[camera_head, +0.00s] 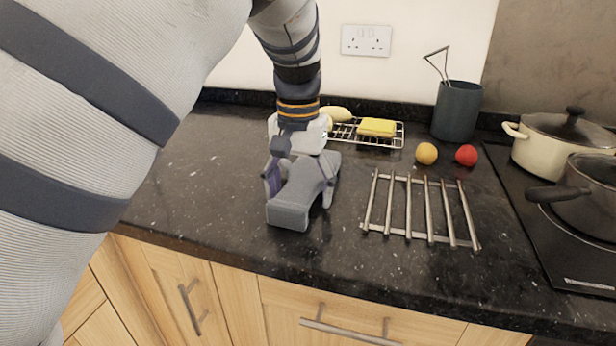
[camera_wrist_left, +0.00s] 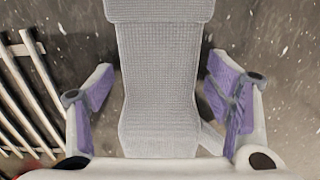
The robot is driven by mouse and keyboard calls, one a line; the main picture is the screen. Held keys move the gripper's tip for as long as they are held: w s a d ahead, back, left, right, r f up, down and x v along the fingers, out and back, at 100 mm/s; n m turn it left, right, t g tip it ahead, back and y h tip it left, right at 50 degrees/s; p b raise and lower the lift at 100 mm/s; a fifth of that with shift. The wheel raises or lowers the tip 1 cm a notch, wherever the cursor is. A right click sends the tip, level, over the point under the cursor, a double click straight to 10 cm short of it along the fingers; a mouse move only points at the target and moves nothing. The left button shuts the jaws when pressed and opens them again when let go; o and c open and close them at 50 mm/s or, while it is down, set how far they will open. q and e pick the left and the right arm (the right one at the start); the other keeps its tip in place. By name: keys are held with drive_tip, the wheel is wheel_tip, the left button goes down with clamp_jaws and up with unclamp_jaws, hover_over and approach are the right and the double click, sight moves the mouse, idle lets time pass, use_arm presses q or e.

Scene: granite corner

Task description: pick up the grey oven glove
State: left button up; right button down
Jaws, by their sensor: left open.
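The grey oven glove (camera_head: 290,208) lies on the dark granite worktop near its front edge, left of the metal rack. My left gripper (camera_head: 299,184) is over it, pointing down, with a finger on either side. In the left wrist view the glove (camera_wrist_left: 160,85) runs up the middle between the purple-padded fingers of the open gripper (camera_wrist_left: 161,100). The glove's thumb (camera_wrist_left: 210,138) sticks out towards the right finger. The gripper body hides part of the glove. My right gripper is not in view.
A metal bar rack (camera_head: 420,238) lies right of the glove. Behind are a wire dish (camera_head: 390,142) with a yellow sponge (camera_head: 377,127), an orange (camera_head: 427,154), a red ball-like item (camera_head: 466,155) and a utensil pot (camera_head: 456,110). Pans stand on the hob at right. Worktop at left is clear.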

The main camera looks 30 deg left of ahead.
use_arm(q)
drive_tip(key=c, duration=1.4)
drive_tip(key=shift+r, duration=0.1)
wheel_tip(320, 180, up, 10)
drive_tip(key=shift+f, duration=0.1)
